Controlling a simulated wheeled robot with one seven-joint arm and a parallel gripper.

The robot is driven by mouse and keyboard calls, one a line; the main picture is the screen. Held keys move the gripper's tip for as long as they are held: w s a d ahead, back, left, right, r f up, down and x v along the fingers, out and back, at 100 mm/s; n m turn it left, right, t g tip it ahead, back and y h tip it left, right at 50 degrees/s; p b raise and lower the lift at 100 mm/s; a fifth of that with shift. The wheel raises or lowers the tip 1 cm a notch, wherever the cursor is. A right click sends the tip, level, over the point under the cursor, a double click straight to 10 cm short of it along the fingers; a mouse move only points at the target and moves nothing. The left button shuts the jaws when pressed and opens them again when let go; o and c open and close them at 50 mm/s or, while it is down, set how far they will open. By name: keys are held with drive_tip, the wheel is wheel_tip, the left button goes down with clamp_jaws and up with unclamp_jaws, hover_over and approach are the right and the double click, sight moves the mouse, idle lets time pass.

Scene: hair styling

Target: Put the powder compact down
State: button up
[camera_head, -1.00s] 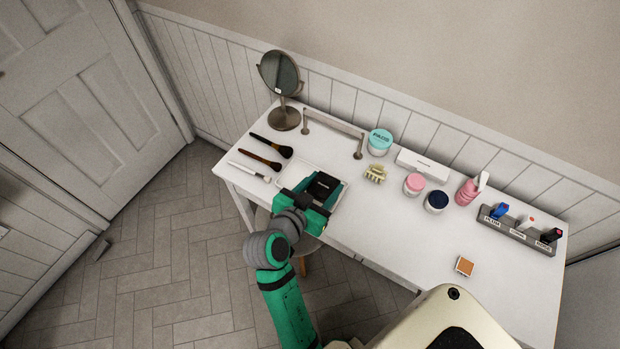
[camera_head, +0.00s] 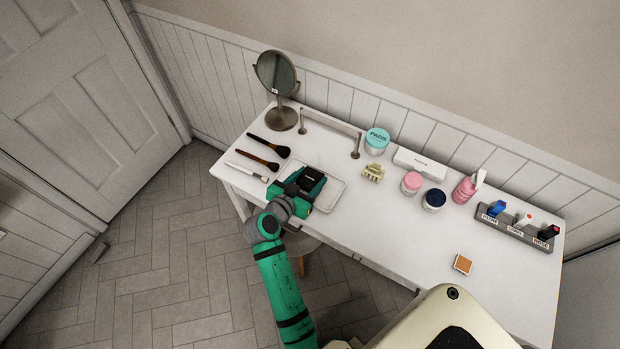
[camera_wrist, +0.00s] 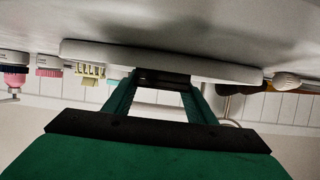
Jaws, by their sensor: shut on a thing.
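My gripper (camera_head: 311,180) is shut on a small black thing, which I take to be the powder compact (camera_head: 313,176). It is over the left part of a shallow white tray (camera_head: 336,196) on the table. In the wrist view the dark compact (camera_wrist: 163,77) sits between the fingertips, close against the tray's pale edge (camera_wrist: 100,52). My fingers hide part of the compact, and I cannot tell whether it touches the tray.
Brushes (camera_head: 262,158) lie left of the tray, with a round mirror (camera_head: 277,75) behind. A hair claw (camera_head: 373,173), jars (camera_head: 411,183) and a labelled holder (camera_head: 515,230) stand to the right.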

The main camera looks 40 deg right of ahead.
drive_tip(key=shift+f, duration=0.2)
drive_tip(key=o, duration=1.1)
drive_tip(key=shift+r, duration=0.15)
drive_tip(key=v, duration=1.2)
drive_tip(key=shift+s, duration=0.1)
